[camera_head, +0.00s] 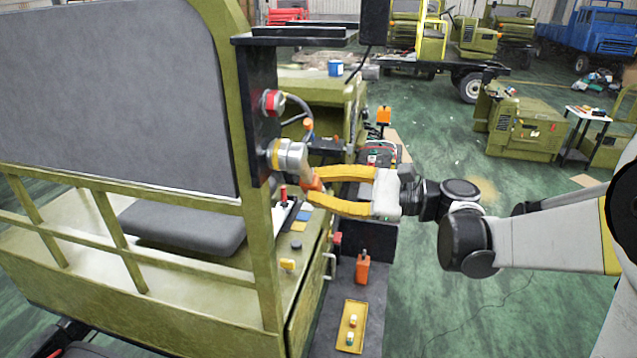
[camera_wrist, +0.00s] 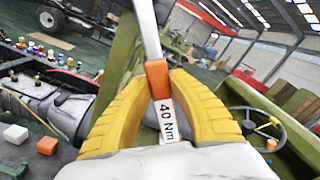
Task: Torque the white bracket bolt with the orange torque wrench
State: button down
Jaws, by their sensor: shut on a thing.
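The orange torque wrench (camera_wrist: 157,79) is between the yellow fingers of my gripper (camera_wrist: 158,84) in the wrist view. A white label reading "40 Nm" is on its near end, and its silver shaft runs up out of that view. In the head view my gripper (camera_head: 315,185) is shut on the wrench's orange part (camera_head: 311,180), beside a dark upright plate (camera_head: 261,120). A silver cylinder with a yellow band (camera_head: 290,155) sticks out from this plate, close to the wrench.
The olive vehicle frame (camera_head: 262,260) with a grey panel stands left of my gripper. Below are an orange block (camera_head: 362,267) and a yellow tray (camera_head: 351,327) on a dark ledge. A red knob (camera_head: 272,102) with a cable is above.

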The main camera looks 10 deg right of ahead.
jog(key=shift+s+a+f+m, duration=0.15)
jog(key=shift+s+f+m, duration=0.15)
jog(key=shift+s+m, duration=0.15)
jog(key=shift+s+a+f+m+b, duration=0.15)
jog(key=shift+s+f+m+b, duration=0.1)
jog(key=shift+m+b, duration=0.15)
jog(key=shift+r, duration=0.1)
jog(key=shift+w+d+r+n+p, duration=0.2)
jog(key=shift+w+r+n, duration=0.15)
jog(key=shift+w+n, duration=0.25)
jog(key=shift+w+d+r+n+p, duration=0.1)
jog(key=shift+w+d+r+n, duration=0.1)
jog(key=shift+w+r+n, duration=0.35)
jog(key=shift+s+d+f, duration=0.15)
jog(key=shift+s+f, duration=0.05)
jog(key=shift+s, duration=0.05)
jog(key=shift+v, duration=1.35)
jog(key=shift+d, duration=0.1)
